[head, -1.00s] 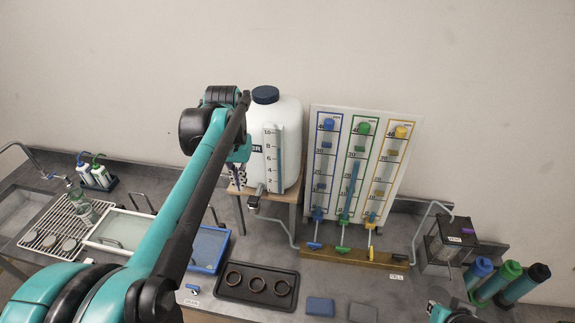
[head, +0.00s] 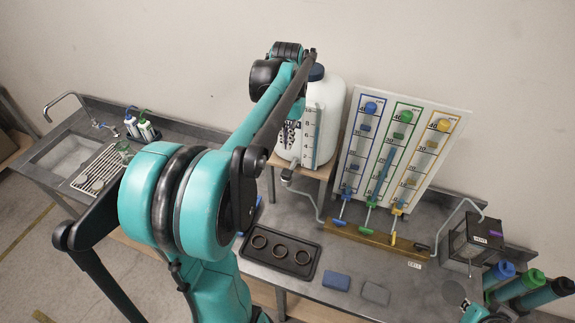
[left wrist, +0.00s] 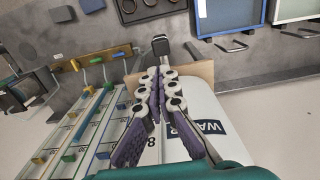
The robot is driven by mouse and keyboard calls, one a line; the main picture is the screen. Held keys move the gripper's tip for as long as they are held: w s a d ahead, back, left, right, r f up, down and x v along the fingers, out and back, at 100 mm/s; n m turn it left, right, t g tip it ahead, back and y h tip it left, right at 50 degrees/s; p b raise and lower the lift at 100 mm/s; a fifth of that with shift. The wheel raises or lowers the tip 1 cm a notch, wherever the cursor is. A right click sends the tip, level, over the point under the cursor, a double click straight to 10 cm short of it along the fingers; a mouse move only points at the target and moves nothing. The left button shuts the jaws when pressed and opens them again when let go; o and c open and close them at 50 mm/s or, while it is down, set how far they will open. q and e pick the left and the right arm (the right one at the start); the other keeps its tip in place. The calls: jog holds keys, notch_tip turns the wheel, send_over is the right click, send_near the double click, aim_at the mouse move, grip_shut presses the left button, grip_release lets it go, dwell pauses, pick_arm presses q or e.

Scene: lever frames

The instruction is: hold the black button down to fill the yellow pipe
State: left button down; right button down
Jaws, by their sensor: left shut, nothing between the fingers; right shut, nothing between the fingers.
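The board's yellow-framed pipe lane (head: 420,165) is at the right of the white gauge board in the head view. Its yellow lever (head: 392,238) sits on the wooden base below. A small black piece (head: 421,247), apparently the black button, is at the base's right end by the FILL label. My left gripper (head: 290,150) is shut and empty in front of the white tank, left of the board and apart from the button. In the left wrist view its closed fingers (left wrist: 165,74) are over the tank. Of my right arm only a small part shows at the bottom right; its fingers are hidden.
The white tank (head: 328,98) stands on a wooden stand beside the board. A dark box (head: 472,242) and several coloured cylinders are at the right. A black tray (head: 268,262) with rings and two flat blocks lie on the bench in front.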

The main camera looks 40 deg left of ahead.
aim_at(287, 173)
pick_arm(q)
notch_tip(287, 173, down, 11)
jog(key=shift+r+p, duration=0.1)
jog(key=shift+p, duration=0.3)
notch_tip(287, 173, down, 2)
jog(key=shift+b, duration=1)
jog(key=shift+s+d+f, duration=0.1)
jog(key=shift+f, duration=0.1)
jog(key=shift+s+d+r, duration=0.2)
jog(key=shift+s+d, duration=0.05)
jog(key=shift+s, duration=0.05)
jog(key=shift+a, duration=0.1)
jog(key=shift+w+a+f, duration=0.15)
jog(key=shift+w+f, duration=0.05)
jog(key=shift+w, duration=0.1)
jog(key=shift+r, duration=0.1)
dwell(3.5)
